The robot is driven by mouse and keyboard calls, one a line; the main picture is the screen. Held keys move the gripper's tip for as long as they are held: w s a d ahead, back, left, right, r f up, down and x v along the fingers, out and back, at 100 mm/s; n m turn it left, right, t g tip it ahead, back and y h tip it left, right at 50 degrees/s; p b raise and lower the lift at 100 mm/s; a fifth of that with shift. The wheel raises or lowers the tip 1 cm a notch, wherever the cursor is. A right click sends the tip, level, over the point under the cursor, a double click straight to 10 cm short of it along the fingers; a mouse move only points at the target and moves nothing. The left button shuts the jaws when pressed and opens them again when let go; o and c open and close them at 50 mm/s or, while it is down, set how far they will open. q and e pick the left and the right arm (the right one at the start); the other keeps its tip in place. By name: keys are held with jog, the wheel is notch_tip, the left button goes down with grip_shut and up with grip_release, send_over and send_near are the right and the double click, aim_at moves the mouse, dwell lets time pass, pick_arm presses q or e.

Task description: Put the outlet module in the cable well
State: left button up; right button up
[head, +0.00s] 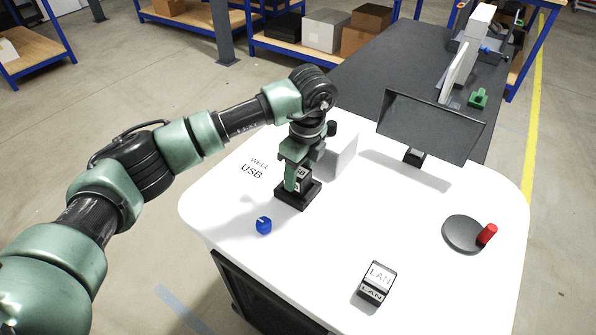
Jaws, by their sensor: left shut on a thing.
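My left gripper (296,186) points down over the white table and is shut on a small module (302,175), whose partly covered label shows "SB". The gripper's green finger hides much of the module. A black square well (298,200) stands on the table directly below, beside the printed words "WELL USB". The module's lower end is at the well's opening; I cannot tell how deep it sits. Another module (376,282), marked "LAN", sits near the table's front. My right gripper is not in view.
A small blue piece (264,225) lies in front of the well. A white box (340,150) stands just behind the gripper. A dark tilted panel (430,125) stands at the back. A grey disc (461,234) with a red peg (487,234) is at right. The table's middle is clear.

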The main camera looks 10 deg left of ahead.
pick_arm(q)
jog(key=shift+f, duration=0.25)
jog(key=o, duration=1.5)
jog(key=shift+o, duration=0.2)
jog(key=r, duration=0.2)
jog(key=r+b, duration=0.1)
jog(key=r, duration=0.2)
jog(key=d+r, duration=0.1)
jog(key=r, duration=0.1)
jog(key=shift+s+r, duration=0.2)
jog(key=shift+r, duration=0.15)
